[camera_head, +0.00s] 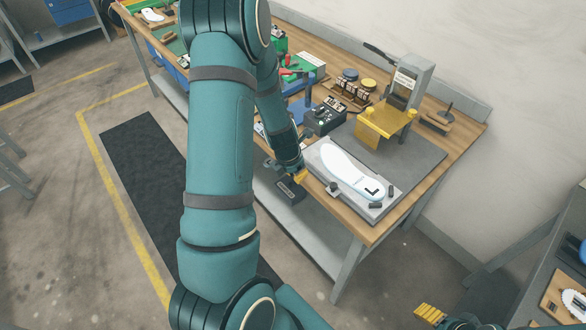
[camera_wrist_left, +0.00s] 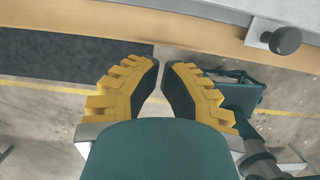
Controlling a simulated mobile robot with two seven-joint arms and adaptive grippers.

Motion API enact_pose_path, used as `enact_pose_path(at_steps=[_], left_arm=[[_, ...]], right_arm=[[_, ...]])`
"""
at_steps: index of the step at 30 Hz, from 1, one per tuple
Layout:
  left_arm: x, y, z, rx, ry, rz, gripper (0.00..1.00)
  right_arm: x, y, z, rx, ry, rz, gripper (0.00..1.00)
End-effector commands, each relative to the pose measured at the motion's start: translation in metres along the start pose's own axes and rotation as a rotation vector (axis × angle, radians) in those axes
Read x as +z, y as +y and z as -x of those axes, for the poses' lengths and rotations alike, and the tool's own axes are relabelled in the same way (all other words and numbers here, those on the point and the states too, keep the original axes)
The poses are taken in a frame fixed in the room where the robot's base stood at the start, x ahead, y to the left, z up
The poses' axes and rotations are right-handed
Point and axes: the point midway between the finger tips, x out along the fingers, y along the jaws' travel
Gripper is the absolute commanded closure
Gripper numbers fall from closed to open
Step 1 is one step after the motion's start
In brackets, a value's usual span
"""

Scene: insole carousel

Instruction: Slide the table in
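The sliding table is a light grey plate (camera_head: 385,208) on the workbench, with a white insole (camera_head: 345,168) marked L on it. A dark round knob (camera_head: 333,187) sits at its front edge and also shows at the upper right of the left wrist view (camera_wrist_left: 286,40). My left gripper (camera_head: 299,176) is at the bench's front edge, left of the knob and apart from it. In the left wrist view its fingers (camera_wrist_left: 161,64) stand slightly apart with nothing between them. My right gripper (camera_head: 430,313) shows only a yellow fingertip at the bottom; the rest is cut off.
A yellow-fronted press (camera_head: 385,122) stands behind the plate on a dark mat. A black control box (camera_head: 324,118) is to its left. The wooden bench edge (camera_wrist_left: 190,35) runs just beyond my left fingertips. My left arm hides part of the bench. Another bench (camera_head: 560,295) is at lower right.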

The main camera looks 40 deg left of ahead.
Motion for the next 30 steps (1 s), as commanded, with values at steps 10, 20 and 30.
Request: enact_pose_path(at_steps=[10,20,30], left_arm=[[0.032,0.000,-0.020,0.001,-0.001,-0.003,1.00],[0.039,0.000,-0.022,0.000,0.000,-0.002,1.00],[0.047,0.000,-0.023,0.001,-0.001,-0.003,1.00]], right_arm=[[-0.001,-0.001,0.002,0.000,0.001,0.001,0.32],[0.000,-0.001,0.002,-0.001,0.000,0.001,0.32],[-0.001,-0.003,0.007,-0.001,0.000,0.001,0.32]])
